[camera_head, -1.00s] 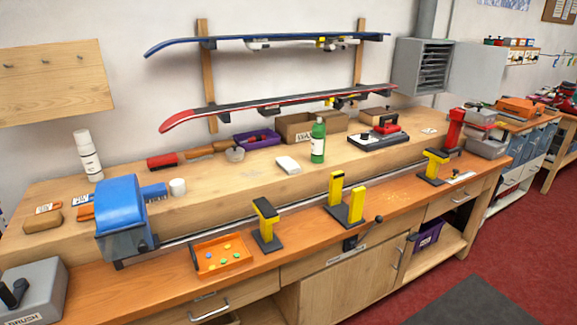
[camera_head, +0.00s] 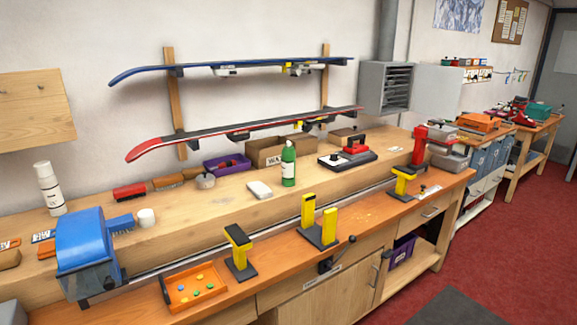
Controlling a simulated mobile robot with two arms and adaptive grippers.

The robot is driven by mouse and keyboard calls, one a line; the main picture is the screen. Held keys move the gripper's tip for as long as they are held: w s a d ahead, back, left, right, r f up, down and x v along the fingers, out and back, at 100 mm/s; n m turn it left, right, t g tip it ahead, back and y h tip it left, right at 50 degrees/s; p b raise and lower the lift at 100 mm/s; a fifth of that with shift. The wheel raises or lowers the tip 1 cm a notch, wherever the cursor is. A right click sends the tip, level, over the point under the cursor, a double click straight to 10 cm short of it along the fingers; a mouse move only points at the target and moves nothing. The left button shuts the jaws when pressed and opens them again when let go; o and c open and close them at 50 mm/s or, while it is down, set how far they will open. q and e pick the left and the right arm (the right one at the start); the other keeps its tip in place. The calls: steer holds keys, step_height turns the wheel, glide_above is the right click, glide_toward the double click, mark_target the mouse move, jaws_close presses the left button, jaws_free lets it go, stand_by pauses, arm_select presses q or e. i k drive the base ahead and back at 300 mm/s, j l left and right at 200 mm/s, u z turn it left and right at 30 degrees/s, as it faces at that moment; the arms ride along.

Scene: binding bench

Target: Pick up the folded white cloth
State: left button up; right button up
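The folded white cloth (camera_head: 259,189) is a small white pad lying flat on the raised back part of the wooden bench. It sits just left of a green bottle (camera_head: 288,164) with a white label, with a small gap between them. Nothing covers the cloth. Neither of my grippers shows in the head view.
Yellow and black ski vise posts (camera_head: 319,222) stand on the lower front ledge (camera_head: 283,254). An orange tray (camera_head: 195,287) with small coloured pieces and a blue machine (camera_head: 86,247) are at left. A cardboard box (camera_head: 268,153) stands behind the cloth. Two skis (camera_head: 240,133) hang above.

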mark_target(260, 190)
steer(key=i+l, duration=0.2)
steer(key=l, duration=0.15)
steer(key=i+l, duration=0.2)
steer(key=l, duration=0.15)
steer(key=i+l, duration=0.15)
steer(key=l, duration=0.25)
